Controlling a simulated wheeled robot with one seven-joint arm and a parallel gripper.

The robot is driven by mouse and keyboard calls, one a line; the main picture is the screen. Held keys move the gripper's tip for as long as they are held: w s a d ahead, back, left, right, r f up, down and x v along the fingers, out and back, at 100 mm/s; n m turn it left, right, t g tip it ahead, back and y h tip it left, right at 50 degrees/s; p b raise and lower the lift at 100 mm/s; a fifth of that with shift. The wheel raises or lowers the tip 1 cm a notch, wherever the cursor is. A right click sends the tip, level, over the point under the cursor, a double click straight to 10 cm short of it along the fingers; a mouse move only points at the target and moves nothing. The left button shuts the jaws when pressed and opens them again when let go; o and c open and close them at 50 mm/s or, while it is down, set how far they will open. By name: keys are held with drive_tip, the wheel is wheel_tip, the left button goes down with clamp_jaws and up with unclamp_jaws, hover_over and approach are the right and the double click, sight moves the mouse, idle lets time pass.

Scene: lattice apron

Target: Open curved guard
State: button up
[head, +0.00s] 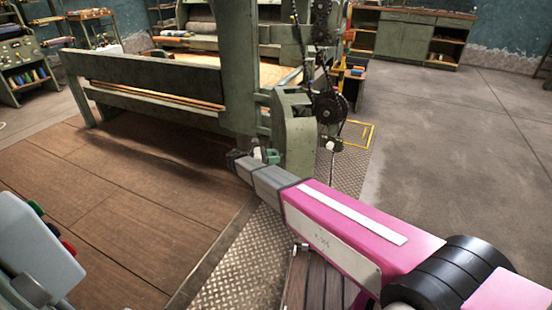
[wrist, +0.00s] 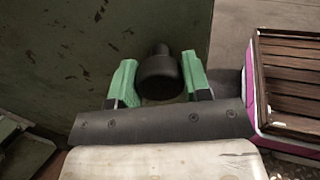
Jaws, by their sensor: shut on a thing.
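A green metal housing with a rounded upper edge (head: 296,130) stands at the end of the loom-like machine in the head view. It appears to be the curved guard, though I cannot be certain. In the wrist view a green, chipped panel (wrist: 60,50) fills the upper left, with a black round knob (wrist: 160,78) standing out from it. My gripper (wrist: 158,84) has its green fingers on either side of the knob, shut on it. In the head view my gripper (head: 265,155) is small beside the housing, and the knob is hard to make out there.
Black gears and a chain (head: 328,105) are exposed just right of the housing. Brown floor platform (head: 110,210) lies at left, with a tread-plate strip (head: 240,260) beside it. A grey control box with coloured buttons (head: 35,250) is at lower left. Concrete floor at right is clear.

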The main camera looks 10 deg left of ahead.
drive_tip(key=o, duration=1.3)
drive_tip(key=shift+c, duration=0.2)
drive_tip(key=v, duration=1)
drive_tip(key=shift+a, duration=0.35)
drive_tip(key=shift+s, duration=0.15)
